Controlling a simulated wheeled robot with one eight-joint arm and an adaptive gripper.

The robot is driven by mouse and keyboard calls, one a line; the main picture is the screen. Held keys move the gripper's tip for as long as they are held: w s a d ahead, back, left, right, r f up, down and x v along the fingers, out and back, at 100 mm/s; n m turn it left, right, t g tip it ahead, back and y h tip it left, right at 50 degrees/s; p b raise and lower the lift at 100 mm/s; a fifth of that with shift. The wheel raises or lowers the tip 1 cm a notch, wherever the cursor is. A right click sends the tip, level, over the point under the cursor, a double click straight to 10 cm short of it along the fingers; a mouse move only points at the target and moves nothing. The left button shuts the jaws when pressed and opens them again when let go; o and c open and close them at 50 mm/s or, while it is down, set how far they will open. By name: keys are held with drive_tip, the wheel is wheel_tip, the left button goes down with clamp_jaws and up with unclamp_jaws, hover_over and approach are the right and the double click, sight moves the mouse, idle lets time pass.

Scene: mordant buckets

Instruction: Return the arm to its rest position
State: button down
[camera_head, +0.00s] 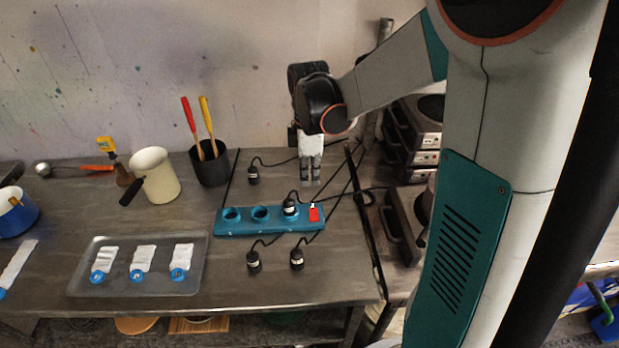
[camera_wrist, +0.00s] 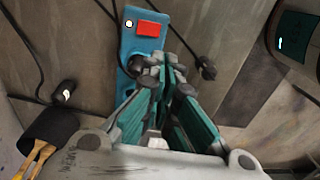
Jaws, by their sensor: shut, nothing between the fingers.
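My arm reaches in from the right in the head view. My gripper (camera_head: 311,183) hangs down above the back of the table, just behind the right end of the blue power strip (camera_head: 243,226). In the wrist view my gripper (camera_wrist: 172,68) has its fingers together with nothing visible between them. The strip also shows in the wrist view (camera_wrist: 131,42), beyond the fingertips, with its red switch (camera_wrist: 148,28). One black plug (camera_head: 289,205) sits in the strip beside the red switch.
Loose black plugs lie around the strip, one behind it (camera_head: 253,175) and two in front (camera_head: 254,262). A black pot with utensils (camera_head: 209,165), a cream jug (camera_head: 155,175) and a metal tray (camera_head: 190,285) stand to the left. Stacked dark appliances (camera_head: 415,140) stand at the right.

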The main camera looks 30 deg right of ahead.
idle(0.4)
drive_tip(key=s+a+r+m+t+b, duration=0.2)
drive_tip(key=s+a+m+t, duration=0.1)
drive_tip(key=s+m, duration=0.3)
drive_tip(key=s+a+r+m+t+b, duration=0.2)
drive_tip(key=s+a+r+m+t, duration=0.1)
drive_tip(key=s+m, duration=0.4)
drive_tip(key=shift+s+a+r+t+b, duration=0.25)
drive_tip(key=shift+s+a+t+b, duration=0.1)
drive_tip(key=shift+s+a+t, duration=0.5)
drive_tip(key=shift+s+d, duration=0.1)
drive_tip(key=shift+d, duration=0.1)
